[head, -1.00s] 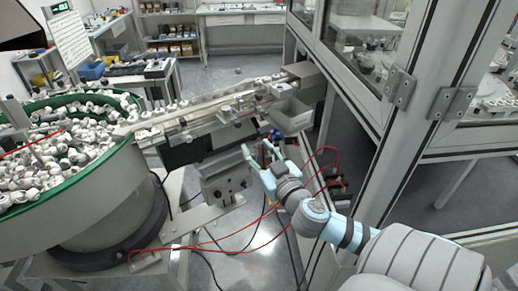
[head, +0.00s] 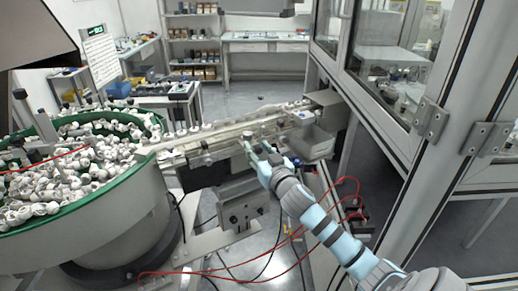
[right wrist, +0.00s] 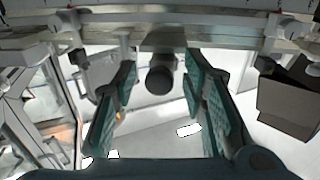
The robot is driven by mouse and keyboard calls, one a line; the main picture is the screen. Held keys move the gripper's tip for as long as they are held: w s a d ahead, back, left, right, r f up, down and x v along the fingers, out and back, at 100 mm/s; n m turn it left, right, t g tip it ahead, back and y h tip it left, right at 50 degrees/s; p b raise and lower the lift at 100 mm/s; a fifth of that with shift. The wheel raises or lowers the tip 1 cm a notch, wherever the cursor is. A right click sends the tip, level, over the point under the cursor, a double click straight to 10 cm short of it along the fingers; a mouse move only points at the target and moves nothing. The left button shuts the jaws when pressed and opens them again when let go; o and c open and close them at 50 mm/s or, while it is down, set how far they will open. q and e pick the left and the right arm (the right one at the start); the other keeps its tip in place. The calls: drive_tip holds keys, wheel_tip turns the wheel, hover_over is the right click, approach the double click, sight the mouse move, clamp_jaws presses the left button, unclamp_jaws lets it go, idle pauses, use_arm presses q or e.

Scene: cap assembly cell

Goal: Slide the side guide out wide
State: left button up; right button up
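The conveyor track (head: 228,131) runs from the bowl to the grey cabinet, with a metal side guide rail along its near edge. The rail crosses the top of the right wrist view (right wrist: 225,42). A dark round knob (right wrist: 159,80) on a short stem hangs below it. My right gripper (head: 257,149) is at the near side of the track, under the rail. In the right wrist view the gripper (right wrist: 160,72) is open, with the knob between its two teal fingers and no visible contact. My left gripper is not in view.
A green-rimmed bowl (head: 160,122) full of white caps stands at the left. A grey bin (head: 311,142) sits right of my gripper. Red cables (head: 300,243) loop below my right arm. A framed glass enclosure (head: 400,150) bounds the right.

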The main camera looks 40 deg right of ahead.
drive_tip(key=shift+c, duration=0.3)
clamp_jaws()
drive_tip(key=shift+s+a, duration=0.1)
drive_tip(key=shift+o, duration=0.3)
unclamp_jaws()
drive_tip(key=v, duration=1.2)
